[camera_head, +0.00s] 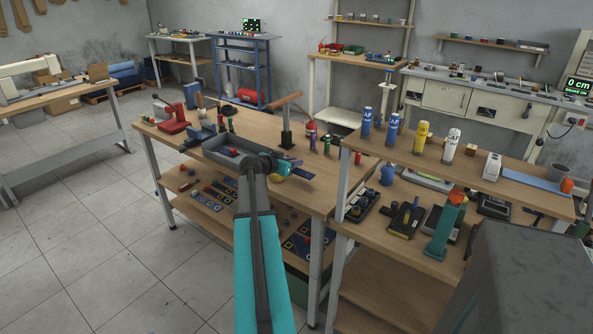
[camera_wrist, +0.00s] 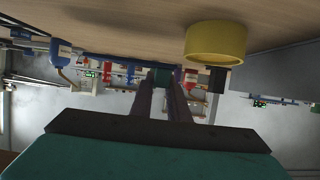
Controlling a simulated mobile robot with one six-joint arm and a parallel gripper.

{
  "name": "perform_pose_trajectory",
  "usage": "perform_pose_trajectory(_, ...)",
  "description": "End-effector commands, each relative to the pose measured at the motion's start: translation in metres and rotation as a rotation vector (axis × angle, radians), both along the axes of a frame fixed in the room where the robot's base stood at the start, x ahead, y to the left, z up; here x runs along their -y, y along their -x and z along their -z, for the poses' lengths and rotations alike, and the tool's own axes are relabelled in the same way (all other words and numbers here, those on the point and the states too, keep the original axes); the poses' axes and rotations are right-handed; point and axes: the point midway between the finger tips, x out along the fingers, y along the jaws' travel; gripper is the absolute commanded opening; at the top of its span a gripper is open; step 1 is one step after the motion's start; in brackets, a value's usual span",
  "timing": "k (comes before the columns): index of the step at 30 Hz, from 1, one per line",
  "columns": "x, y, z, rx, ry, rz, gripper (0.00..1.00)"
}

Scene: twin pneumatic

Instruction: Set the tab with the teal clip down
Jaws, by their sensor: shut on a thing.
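My gripper (camera_head: 284,165) is over the right part of the middle workbench in the head view, partly hidden by my own arm. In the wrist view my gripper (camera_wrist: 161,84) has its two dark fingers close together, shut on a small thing. A bit of teal, the tab with the teal clip (camera_wrist: 160,77), shows between the fingertips; most of it is hidden. I cannot tell whether it touches the bench. A yellow ring-shaped roll (camera_wrist: 215,42) is right beside the fingers in the wrist view.
The wooden workbench (camera_head: 260,121) holds a grey tray (camera_head: 228,157), a red tool (camera_head: 172,121) and a post with a wooden crossbar (camera_head: 286,126). A raised shelf (camera_head: 480,170) with several cans stands to the right. Bare bench top lies at the front right.

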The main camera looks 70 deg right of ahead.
Motion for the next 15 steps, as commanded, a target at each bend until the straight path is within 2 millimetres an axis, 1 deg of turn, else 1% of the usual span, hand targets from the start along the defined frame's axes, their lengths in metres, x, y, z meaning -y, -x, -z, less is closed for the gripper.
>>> perform_pose_trajectory(10, 0.001, 0.001, 0.0, 0.0, 0.0, 0.0, 0.0)
perform_pose_trajectory(15, 0.011, 0.011, 0.0, 0.0, 0.0, 0.002, 0.0)
